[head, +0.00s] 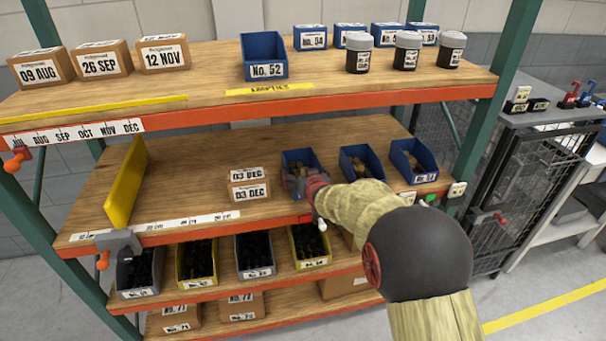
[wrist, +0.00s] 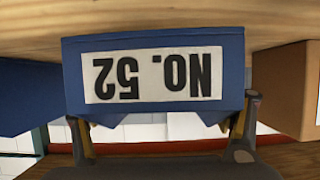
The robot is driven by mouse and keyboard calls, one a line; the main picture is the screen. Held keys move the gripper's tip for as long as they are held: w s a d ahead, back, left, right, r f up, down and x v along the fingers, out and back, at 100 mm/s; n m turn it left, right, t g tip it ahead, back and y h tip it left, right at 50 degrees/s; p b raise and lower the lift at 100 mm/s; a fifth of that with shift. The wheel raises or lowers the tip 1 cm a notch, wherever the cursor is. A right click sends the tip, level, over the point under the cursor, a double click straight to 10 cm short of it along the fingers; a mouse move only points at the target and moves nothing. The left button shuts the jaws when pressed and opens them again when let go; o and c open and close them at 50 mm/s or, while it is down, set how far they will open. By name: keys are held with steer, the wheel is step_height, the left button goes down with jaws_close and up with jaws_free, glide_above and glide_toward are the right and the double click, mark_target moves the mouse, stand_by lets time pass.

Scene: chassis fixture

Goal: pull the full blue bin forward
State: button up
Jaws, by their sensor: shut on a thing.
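A blue bin (wrist: 234,75) labelled "No. 52" fills the middle of the wrist view, upside down there. My gripper (wrist: 160,138) has one finger at each side of it and is shut on it. In the head view this bin (head: 298,156) stands on the middle shelf, right of a carton, and my gripper (head: 298,182) covers its front. Its contents are hard to make out. Another blue bin (head: 265,71) labelled "No. 52" stands on the top shelf and looks empty.
Two blue bins (head: 346,164) with brownish contents stand to the right on the same shelf (head: 190,190). A "03 DEC" carton (head: 232,190) is close on the left. A yellow divider (head: 125,182) stands farther left. Dark-filled bins (head: 197,284) sit on the shelf below.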

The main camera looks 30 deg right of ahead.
steer(key=o, duration=1.4)
steer(key=shift+s+f, duration=0.15)
steer(key=shift+f, duration=0.4)
steer(key=shift+o, duration=1.1)
steer(key=shift+r, duration=0.3)
steer(key=shift+r, duration=0.1)
steer(key=shift+r, duration=0.1)
steer(key=v, duration=1.1)
steer(key=shift+s+a, duration=0.1)
steer(key=shift+s, duration=0.2)
